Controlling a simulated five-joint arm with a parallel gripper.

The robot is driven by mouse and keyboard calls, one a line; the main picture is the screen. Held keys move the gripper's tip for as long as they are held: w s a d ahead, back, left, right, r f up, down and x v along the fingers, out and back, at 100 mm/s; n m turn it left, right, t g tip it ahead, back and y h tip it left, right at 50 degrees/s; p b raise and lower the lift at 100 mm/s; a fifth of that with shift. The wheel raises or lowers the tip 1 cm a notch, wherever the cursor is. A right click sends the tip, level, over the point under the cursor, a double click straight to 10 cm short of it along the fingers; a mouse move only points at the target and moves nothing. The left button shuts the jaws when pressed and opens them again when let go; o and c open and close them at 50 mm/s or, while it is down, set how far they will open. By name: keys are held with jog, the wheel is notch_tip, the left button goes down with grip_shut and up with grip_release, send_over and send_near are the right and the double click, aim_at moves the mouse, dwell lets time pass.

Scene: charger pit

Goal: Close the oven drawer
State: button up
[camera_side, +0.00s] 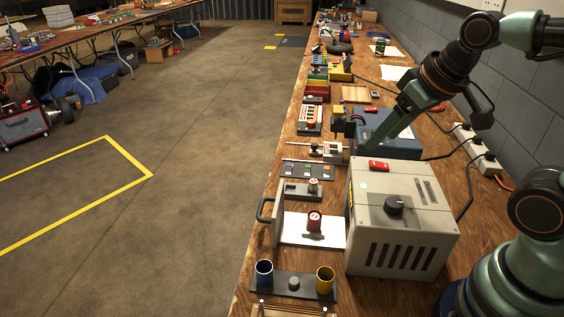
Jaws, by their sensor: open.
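The oven (395,222) is a beige box with a black knob on top and dark side vents. Its drawer (293,236) is pulled out to the left, with a white floor, an upright front panel and a dark handle (263,210). A red cylinder with a pale round mark on top (314,222) stands in the drawer. My gripper (366,146) is open at the end of the green arm, behind the oven by a blue box. It is apart from the drawer and handle, and its fingertips are hard to make out.
A dark holder with a blue cup (264,272) and a yellow cup (325,279) stands in front of the drawer. A small grey tray (300,192) lies just behind it. The blue box (388,132) stands behind the oven. Open floor lies left of the bench.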

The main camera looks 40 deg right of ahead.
jog(key=shift+w+r, duration=0.1)
jog(key=shift+w, duration=0.05)
jog(key=shift+c, duration=0.8)
jog(key=m+g, duration=0.7)
jog(key=m, duration=0.2)
send_over(260, 208)
jog(key=w+a, duration=0.2)
notch_tip(260, 208, down, 8)
jog(key=shift+h, duration=0.3)
jog(key=f, duration=0.4)
jog(key=s+d+f, duration=0.1)
jog(key=f, duration=0.2)
jog(key=d+f, duration=0.1)
jog(key=f, duration=0.3)
jog(key=shift+s+f, duration=0.25)
jog(key=shift+f, duration=0.1)
grip_shut()
